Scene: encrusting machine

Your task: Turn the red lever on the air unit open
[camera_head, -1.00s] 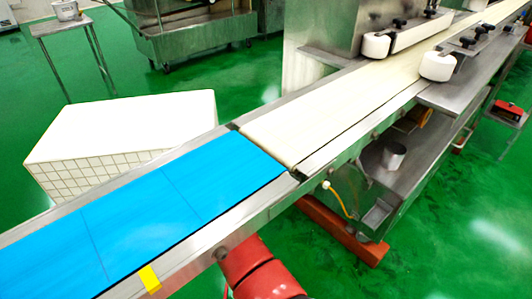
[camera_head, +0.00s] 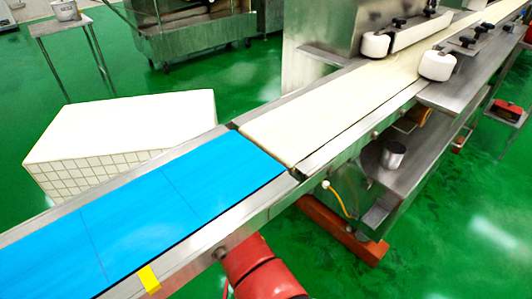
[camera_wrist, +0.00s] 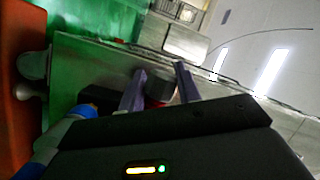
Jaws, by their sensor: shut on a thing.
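In the wrist view, a small red piece, the red lever (camera_wrist: 158,88), shows between the two fingers of my gripper (camera_wrist: 160,76). My gripper is shut on it. The dark body beside it looks like part of the air unit (camera_wrist: 98,95), with a blue part at its lower left. The fingers and the black gripper body hide most of the lever and unit, so the lever's angle cannot be told. The head view shows neither the lever nor my gripper.
In the head view, a conveyor with a blue belt (camera_head: 140,215) and a cream belt (camera_head: 330,110) crosses the scene. A white tiled block (camera_head: 125,130) stands behind it. An orange-red surface (camera_wrist: 20,80) is close at left in the wrist view.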

